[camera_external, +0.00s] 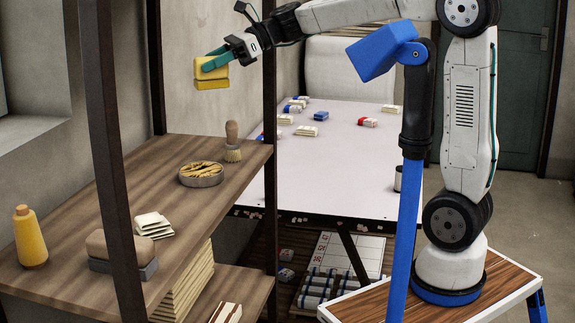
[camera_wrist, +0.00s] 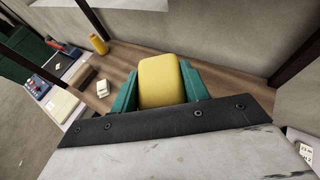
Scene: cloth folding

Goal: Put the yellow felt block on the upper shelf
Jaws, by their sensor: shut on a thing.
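The yellow felt block (camera_external: 211,78) is held between the green fingers of my gripper (camera_external: 215,62) in the external view. It hangs in the air above the back part of the upper shelf (camera_external: 150,190), clear of the wood. In the wrist view the yellow block (camera_wrist: 160,80) fills the space between the green fingers of my gripper (camera_wrist: 160,90). The shelf (camera_wrist: 122,62) shows behind it, and the spot directly under the block is hidden there.
On the upper shelf are a round tray of yellow pieces (camera_external: 201,180), a brush (camera_external: 232,143), folded cloths (camera_external: 153,225), a brown block (camera_external: 120,248) and a yellow thread cone (camera_external: 29,238). Dark posts (camera_external: 269,120) flank the shelf. The shelf's back left is bare.

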